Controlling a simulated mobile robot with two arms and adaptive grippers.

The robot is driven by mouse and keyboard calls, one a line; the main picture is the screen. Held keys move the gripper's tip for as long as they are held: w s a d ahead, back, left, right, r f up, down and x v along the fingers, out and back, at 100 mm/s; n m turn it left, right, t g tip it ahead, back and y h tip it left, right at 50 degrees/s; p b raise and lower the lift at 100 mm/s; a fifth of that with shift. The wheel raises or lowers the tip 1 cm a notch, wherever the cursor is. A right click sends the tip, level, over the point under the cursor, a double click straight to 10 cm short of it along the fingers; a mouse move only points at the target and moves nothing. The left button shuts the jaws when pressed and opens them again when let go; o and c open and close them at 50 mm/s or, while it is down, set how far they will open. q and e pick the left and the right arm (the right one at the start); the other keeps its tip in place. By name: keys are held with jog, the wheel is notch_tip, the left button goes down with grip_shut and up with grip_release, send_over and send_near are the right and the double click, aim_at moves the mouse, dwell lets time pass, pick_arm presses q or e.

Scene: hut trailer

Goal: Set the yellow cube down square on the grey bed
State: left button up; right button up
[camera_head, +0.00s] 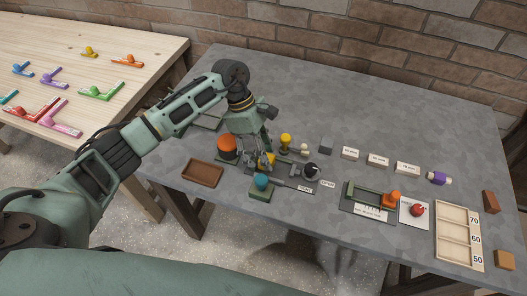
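My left gripper (256,162) points down over the grey table, left of its middle. A small yellow piece (267,160), which looks like the yellow cube, shows at its fingertips, partly hidden by the fingers. I cannot tell whether the fingers are closed on it or only beside it. A low grey fixture (291,183) with a dark round knob (311,171) lies just right of and below the fingertips; it may be the grey bed. The cube appears above or at its left end; contact is unclear. My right gripper is not in view.
Close around the gripper stand an orange-topped round block (227,148), a teal-knobbed green block (261,187), a yellow-knobbed stamp (286,142) and a brown tray (203,173). A green fixture (371,200) and a wooden numbered rack (459,233) are farther right. The table's back is clear.

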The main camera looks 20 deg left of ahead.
pick_arm(q)
jog(key=shift+r+p, duration=0.6)
jog(key=shift+r, duration=0.2)
jog(key=shift+w+a+r+b, duration=0.25)
jog(key=shift+a+r+b, duration=0.2)
jog(key=shift+b, duration=0.45)
jog(key=b+v, duration=0.2)
jog(key=v, duration=0.8)
jog(key=shift+d+r, duration=0.15)
jog(key=shift+s, duration=0.1)
